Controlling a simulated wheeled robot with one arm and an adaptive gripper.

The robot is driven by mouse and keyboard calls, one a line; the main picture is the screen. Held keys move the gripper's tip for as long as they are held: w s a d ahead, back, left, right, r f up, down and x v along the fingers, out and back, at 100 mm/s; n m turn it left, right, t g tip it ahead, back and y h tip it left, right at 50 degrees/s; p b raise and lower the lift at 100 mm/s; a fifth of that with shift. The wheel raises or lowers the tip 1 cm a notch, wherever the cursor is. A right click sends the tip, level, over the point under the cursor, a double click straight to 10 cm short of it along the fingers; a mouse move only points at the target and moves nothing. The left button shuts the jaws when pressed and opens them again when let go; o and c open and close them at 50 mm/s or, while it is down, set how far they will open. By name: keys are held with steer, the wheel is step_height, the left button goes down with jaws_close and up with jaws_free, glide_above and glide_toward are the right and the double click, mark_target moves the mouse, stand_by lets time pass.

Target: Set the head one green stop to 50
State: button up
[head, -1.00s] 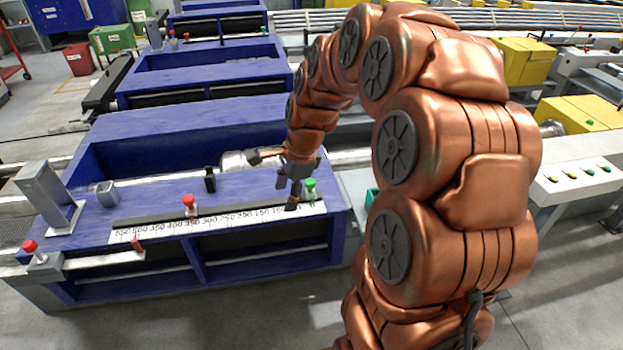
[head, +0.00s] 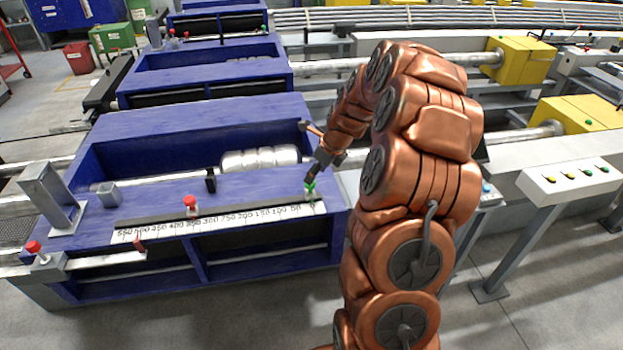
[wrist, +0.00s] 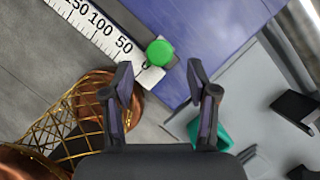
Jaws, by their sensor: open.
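The green stop (head: 309,187) stands at the right end of the scale (head: 215,220) on the front of the blue table. My gripper (head: 312,176) is directly above and beside the green stop in the head view. In the wrist view my gripper (wrist: 158,78) is open, with its two fingers apart and the knob ahead of and between the fingertips. I cannot tell whether either finger touches it.
A red-knobbed stop (head: 191,204) stands mid-scale and another red knob (head: 33,247) is at the left end. A black post (head: 210,180) rises behind the scale. A teal object (wrist: 207,134) lies below the right finger in the wrist view.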

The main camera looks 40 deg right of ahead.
mark_target(310, 189)
steer(key=shift+p+x, duration=0.55)
steer(key=shift+x, duration=1.7)
jaws_close()
